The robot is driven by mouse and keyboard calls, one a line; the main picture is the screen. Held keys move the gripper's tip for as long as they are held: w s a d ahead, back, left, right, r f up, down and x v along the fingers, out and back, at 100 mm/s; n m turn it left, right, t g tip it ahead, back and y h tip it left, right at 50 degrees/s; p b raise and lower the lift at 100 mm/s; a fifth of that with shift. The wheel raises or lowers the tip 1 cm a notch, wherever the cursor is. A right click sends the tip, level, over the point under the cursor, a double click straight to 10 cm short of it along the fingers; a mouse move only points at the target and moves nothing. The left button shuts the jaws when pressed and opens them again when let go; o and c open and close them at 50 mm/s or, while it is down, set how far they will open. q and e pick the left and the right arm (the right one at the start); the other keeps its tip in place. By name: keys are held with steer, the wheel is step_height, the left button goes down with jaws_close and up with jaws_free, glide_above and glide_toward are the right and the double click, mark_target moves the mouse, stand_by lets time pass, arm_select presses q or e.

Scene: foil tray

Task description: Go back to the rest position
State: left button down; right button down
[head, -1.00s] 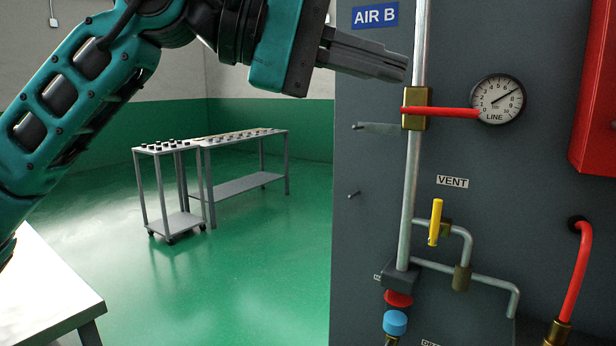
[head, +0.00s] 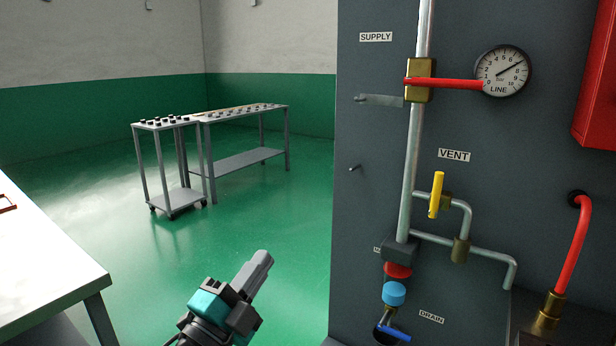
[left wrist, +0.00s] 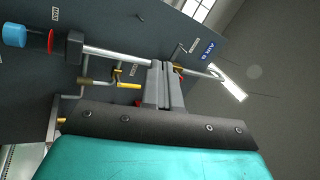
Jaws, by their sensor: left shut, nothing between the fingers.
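My left gripper (head: 258,268) is low in the middle of the head view, in front of the green floor and left of the dark panel. Its fingers are shut together with nothing between them and it touches nothing that I can see. In the left wrist view the shut fingers (left wrist: 162,85) point toward the panel (left wrist: 40,75), which appears tilted. My right gripper is in neither view.
The dark panel (head: 375,220) fills the right, with a red supply handle (head: 445,84), a line gauge (head: 502,71), a yellow vent lever (head: 436,195) and a red hose (head: 577,255). A white table (head: 45,255) stands at left. A cart (head: 180,200) and bench (head: 245,160) stand far back.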

arm_select(q)
steer(key=s+a+f+n+g+y, duration=0.2)
steer(key=s+a+f+n+y, duration=0.15)
steer(key=f+n, duration=0.4)
steer(key=s+a+f+n+g+y, duration=0.2)
steer(key=s+f+n+y, duration=0.2)
steer(key=f, duration=0.7)
steer(key=s+a+f+n+g+y, duration=0.1)
steer(key=s+a+f+n+g, duration=0.1)
steer(key=s+f, duration=0.4)
steer(key=s+a+f+n+g, duration=0.2)
steer(key=s+f+n, duration=0.2)
steer(key=s+f, duration=0.2)
steer(key=shift+s+a+f+n+g+y, duration=0.15)
steer(key=shift+s+f+n+g+y, duration=0.1)
steer(key=shift+s+n+g+y, duration=0.15)
